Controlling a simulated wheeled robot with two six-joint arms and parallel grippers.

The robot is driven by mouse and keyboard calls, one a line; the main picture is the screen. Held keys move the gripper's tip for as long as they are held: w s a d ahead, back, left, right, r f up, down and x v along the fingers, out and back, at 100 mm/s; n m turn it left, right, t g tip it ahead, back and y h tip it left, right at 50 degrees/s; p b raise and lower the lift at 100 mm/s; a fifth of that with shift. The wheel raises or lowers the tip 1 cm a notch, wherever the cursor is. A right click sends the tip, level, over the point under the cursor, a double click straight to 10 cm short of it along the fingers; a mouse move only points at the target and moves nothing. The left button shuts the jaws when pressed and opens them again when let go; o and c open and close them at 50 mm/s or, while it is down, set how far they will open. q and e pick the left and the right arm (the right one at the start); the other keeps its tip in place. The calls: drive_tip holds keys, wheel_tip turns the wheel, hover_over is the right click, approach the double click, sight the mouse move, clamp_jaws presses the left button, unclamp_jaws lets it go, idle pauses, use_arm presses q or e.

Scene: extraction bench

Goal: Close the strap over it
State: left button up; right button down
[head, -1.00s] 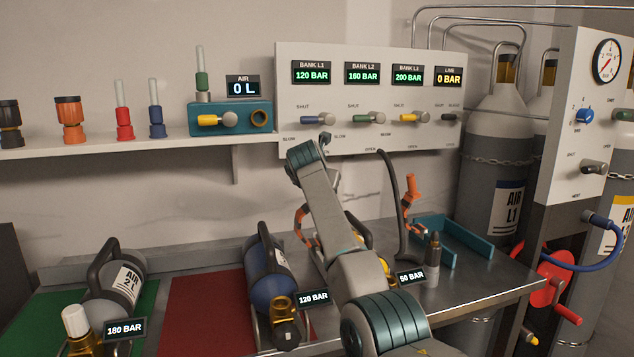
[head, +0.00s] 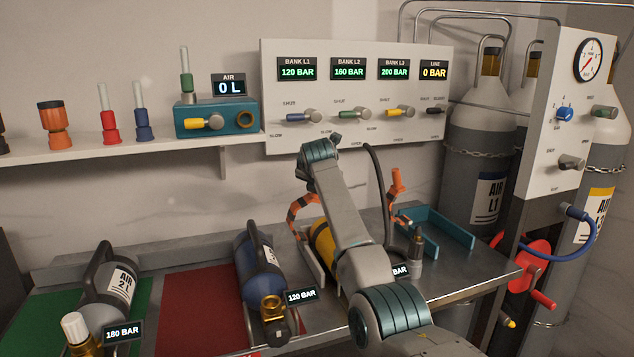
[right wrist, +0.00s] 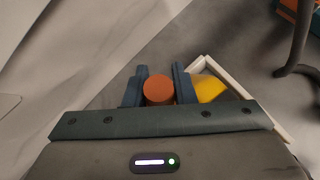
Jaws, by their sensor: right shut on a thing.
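The yellow cylinder (head: 324,246) lies in a pale cradle on the bench, partly hidden behind my right arm. An orange strap half with dark bands (head: 297,211) arches up at its left side and runs behind my arm. Another orange strap piece (head: 396,184) stands up on the right. In the right wrist view, my right gripper (right wrist: 158,88) is shut on a round orange end piece (right wrist: 158,89), seemingly the strap's. The yellow cylinder (right wrist: 209,88) shows just right of the fingers. In the head view my right gripper is hidden behind the arm. My left gripper is not in view.
A black hose (head: 376,185) rises behind my arm.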

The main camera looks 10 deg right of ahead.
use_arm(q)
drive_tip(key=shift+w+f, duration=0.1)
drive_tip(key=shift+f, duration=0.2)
use_arm(e)
drive_tip(key=shift+d, duration=0.1)
drive_tip(key=c, duration=1.2)
unclamp_jaws()
drive_tip(key=shift+s+r, duration=0.4)
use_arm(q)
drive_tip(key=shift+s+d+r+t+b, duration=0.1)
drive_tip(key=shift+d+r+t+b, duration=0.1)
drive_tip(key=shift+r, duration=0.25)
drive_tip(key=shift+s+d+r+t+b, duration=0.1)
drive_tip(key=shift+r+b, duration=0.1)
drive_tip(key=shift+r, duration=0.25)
use_arm(e)
drive_tip(key=v, duration=0.9)
drive_tip(key=shift+s+r, duration=0.25)
